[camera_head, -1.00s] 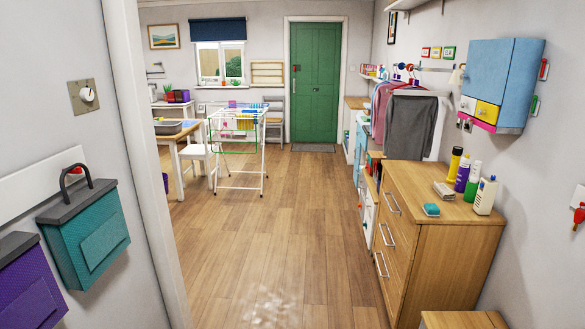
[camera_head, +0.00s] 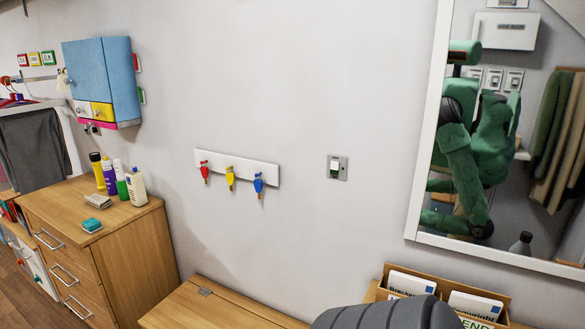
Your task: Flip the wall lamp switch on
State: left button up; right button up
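A small metal wall switch (camera_head: 337,167) with a pale rocker is on the wall right of centre, between the key rack and the mirror. The rocker looks dark along its lower edge; I cannot tell whether it is on or off. Several other switch plates (camera_head: 493,79) show only as reflections in the mirror. No wall lamp is clearly in view, and no label tells which switch belongs to it. Neither of my grippers shows directly.
A white-framed mirror (camera_head: 428,130) reflects my green body. A key rack (camera_head: 267,174) holds three coloured keys. Below are a wooden drawer unit (camera_head: 130,235) with bottles, a low wooden top (camera_head: 215,308) and a file box (camera_head: 440,286). A blue cabinet (camera_head: 105,75) hangs left.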

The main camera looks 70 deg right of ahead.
aim_at(335, 165)
jog(key=z, duration=2.35)
